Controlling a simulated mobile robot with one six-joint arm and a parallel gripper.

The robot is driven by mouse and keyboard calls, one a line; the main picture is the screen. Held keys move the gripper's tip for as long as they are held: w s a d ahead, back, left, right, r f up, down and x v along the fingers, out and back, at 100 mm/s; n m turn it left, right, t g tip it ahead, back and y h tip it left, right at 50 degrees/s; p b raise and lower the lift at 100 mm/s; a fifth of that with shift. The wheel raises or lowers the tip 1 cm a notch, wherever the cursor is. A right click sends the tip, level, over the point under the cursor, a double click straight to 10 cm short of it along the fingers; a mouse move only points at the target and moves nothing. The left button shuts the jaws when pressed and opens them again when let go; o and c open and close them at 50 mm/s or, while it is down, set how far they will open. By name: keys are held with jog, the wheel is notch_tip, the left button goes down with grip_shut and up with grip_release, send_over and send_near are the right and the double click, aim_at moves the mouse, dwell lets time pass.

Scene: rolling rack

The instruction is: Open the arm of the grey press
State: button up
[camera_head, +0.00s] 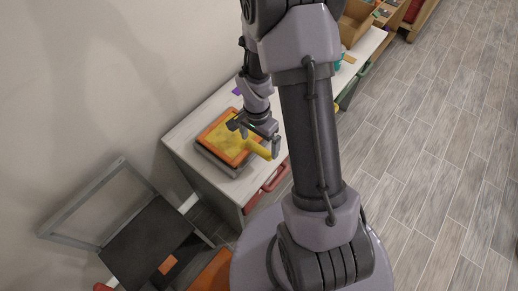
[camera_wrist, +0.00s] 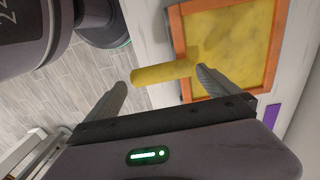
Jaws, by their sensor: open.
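The grey press (camera_head: 212,161) sits on the white top of a cabinet; its grey base shows below an orange frame (camera_head: 208,130) with a yellow panel. The arm looks flat over the base. A yellow handle (camera_head: 258,149) sticks out from the panel's side toward the cabinet's front edge. My gripper (camera_head: 254,138) is open at the handle, above the press. In the wrist view the handle (camera_wrist: 160,74) lies lengthwise across the gap between my two fingertips. I cannot tell whether a finger touches it. My gripper partly hides the panel in the head view.
A dark chair with a grey frame (camera_head: 72,211) stands left of the cabinet. Red drawer handles (camera_head: 272,177) are on the cabinet front. A purple piece (camera_wrist: 272,117) lies near the press. A cardboard box (camera_head: 355,22) stands farther back. The floor on the right is clear.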

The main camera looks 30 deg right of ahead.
aim_at(259, 148)
jog(key=shift+f+b, duration=0.3)
jog(key=shift+f, duration=1.2)
